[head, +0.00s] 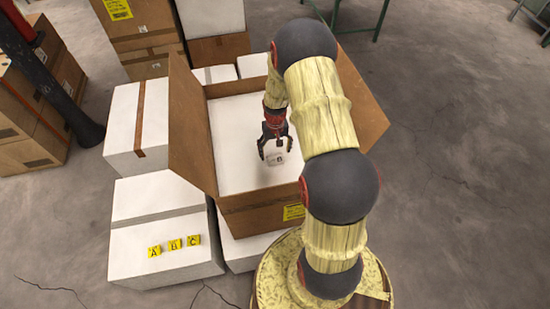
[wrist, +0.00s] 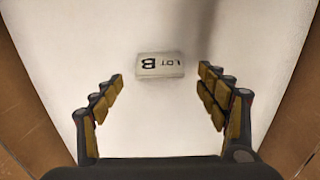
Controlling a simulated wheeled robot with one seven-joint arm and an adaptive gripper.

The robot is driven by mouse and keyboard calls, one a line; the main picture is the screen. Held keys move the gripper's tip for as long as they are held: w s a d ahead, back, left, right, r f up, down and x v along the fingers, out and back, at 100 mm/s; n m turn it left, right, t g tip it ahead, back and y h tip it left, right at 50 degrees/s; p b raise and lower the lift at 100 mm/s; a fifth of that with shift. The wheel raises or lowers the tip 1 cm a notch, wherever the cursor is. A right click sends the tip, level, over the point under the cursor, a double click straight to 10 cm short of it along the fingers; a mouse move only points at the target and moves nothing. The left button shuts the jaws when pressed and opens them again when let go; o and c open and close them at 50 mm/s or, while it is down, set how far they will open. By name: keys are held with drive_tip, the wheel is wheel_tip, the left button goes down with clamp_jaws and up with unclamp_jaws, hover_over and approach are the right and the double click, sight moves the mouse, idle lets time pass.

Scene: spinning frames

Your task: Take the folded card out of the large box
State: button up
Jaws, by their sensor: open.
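The large box (head: 245,209) is an open brown carton with its flaps spread and a white inside. The folded card (head: 275,159) is small and whitish with dark print, and lies inside the box on the white surface. My gripper (head: 274,155) is inside the box opening, pointing down over the card. Its fingers (wrist: 160,82) are spread wide with nothing between them. I cannot tell the exact height left above the card.
White boxes (head: 165,262) stand left of the large box; one bears yellow tags (head: 175,245) lettered A, B and C. Brown cartons (head: 148,30) are stacked behind. A dark post (head: 52,75) stands at the left. The floor (head: 465,180) at right is clear. Brown walls (wrist: 25,90) flank my gripper.

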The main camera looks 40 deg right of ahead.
sight(275, 156)
drive_tip(key=shift+w+f, duration=0.1)
drive_tip(key=shift+f, duration=2.3)
drive_tip(key=shift+c, duration=0.2)
drive_tip(key=c, duration=0.7)
drive_tip(key=shift+r, duration=0.1)
drive_tip(key=shift+c, duration=0.6)
